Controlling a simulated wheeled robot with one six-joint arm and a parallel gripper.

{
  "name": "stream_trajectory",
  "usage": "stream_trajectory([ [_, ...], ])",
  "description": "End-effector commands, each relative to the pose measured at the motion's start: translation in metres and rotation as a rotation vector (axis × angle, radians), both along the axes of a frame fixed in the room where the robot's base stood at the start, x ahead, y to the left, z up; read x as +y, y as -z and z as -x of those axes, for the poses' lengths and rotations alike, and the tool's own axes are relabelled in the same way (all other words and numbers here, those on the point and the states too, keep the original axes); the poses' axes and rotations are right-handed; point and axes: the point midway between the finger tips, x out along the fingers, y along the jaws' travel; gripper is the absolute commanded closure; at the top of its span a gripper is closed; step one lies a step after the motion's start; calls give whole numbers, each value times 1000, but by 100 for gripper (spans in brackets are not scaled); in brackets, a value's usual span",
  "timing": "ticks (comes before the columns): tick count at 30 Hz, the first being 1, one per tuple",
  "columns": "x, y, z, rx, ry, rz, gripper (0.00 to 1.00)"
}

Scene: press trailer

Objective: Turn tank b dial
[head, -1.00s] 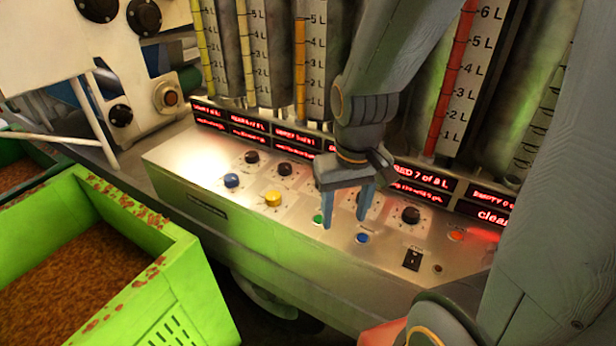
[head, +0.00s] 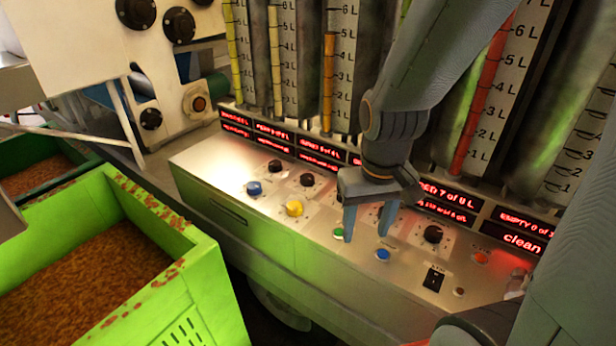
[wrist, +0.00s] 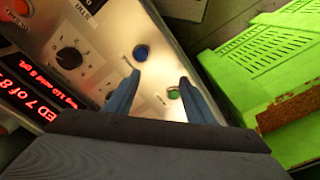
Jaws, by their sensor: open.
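The sloped metal control panel (head: 225,185) carries several black dials, including one at the back left (head: 275,166), one beside it (head: 307,180) and one right of my gripper (head: 433,234). The right one also shows in the wrist view (wrist: 69,58). I cannot read which dial is tank b's; part of the dial row is hidden behind my gripper. My gripper (head: 366,236) is open and empty above the panel, its fingers near the green button (head: 338,233) and blue button (head: 383,255). In the wrist view its fingertips (wrist: 160,78) lie between those buttons, with no dial between them.
Blue (head: 254,188) and yellow (head: 294,208) buttons sit front left on the panel. A black switch (head: 433,278) and an orange button (head: 481,257) are at right. Red displays (head: 520,238) and gauge tubes stand behind. A green crate (head: 215,270) stands front left.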

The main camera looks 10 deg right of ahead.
Motion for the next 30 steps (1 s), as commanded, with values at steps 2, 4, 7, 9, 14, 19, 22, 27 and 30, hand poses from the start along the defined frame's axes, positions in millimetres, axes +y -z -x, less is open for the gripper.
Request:
stream_trajectory([
  [2, 0, 0, 0, 0, 0, 0, 50],
  [4, 0, 0, 0, 0, 0, 0, 50],
  [7, 0, 0, -1, 0, -10, 2, 52],
  [9, 1, -2, -5, -4, -56, 10, 52],
  [14, 3, -9, -30, -16, -381, 72, 52],
  [19, 13, -19, -74, -27, -926, 185, 52],
  [22, 22, -24, -101, -24, -1250, 257, 52],
  [27, 44, -31, -145, 3, -1798, 391, 52],
  [30, 58, -35, -168, 32, -2101, 472, 52],
])
